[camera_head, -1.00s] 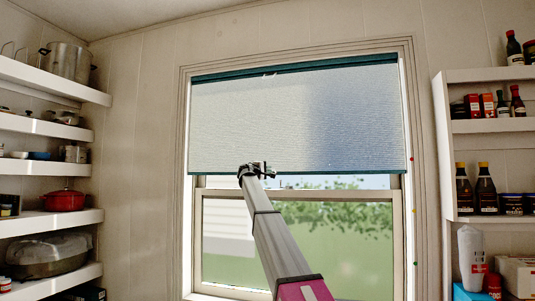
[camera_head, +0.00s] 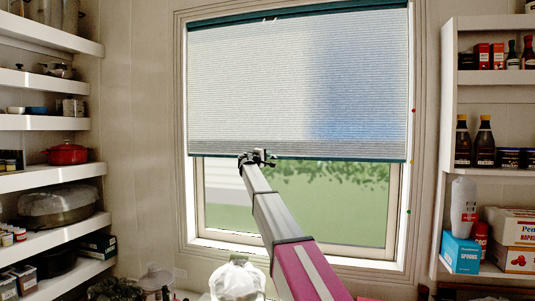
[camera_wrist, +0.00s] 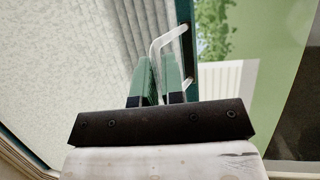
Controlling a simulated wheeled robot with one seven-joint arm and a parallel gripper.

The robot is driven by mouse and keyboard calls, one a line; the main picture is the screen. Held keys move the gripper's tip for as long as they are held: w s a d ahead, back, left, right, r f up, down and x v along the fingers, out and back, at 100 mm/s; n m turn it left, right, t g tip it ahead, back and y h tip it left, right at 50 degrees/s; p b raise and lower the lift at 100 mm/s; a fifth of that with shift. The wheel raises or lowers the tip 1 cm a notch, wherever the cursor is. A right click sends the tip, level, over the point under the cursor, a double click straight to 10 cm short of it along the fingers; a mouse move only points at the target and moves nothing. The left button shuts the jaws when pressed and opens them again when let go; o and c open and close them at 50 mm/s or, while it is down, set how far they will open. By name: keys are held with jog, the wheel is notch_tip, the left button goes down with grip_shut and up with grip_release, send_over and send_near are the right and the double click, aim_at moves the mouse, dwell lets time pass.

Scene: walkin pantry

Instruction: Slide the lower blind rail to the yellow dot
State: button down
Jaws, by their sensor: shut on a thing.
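The lower blind rail (camera_head: 330,159) is a thin teal bar along the bottom of the pale pleated blind (camera_head: 270,90). It hangs roughly level across the window. My gripper (camera_head: 258,157) is at the rail, left of its middle. In the wrist view, the fingers (camera_wrist: 160,80) are shut on the rail's white loop handle (camera_wrist: 164,38), beside the teal rail (camera_wrist: 187,12). On the right window frame, a red dot (camera_head: 412,110) is above the rail's end and a green dot (camera_head: 408,211) is below.
Shelves with pots and jars (camera_head: 40,175) line the left wall. A right shelf (camera_head: 505,172) holds bottles and boxes. A white bag (camera_head: 238,280) and other goods sit below the window. The glass (camera_head: 330,205) below the rail is unobstructed apart from my arm.

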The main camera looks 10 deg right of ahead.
jog(key=c, duration=1.3)
grip_release()
jog(key=shift+o, duration=0.2)
jog(key=shift+a, duration=0.1)
jog(key=v, duration=1)
jog(key=shift+s+a, duration=0.2)
jog(key=shift+s, duration=0.1)
jog(key=shift+f, duration=0.15)
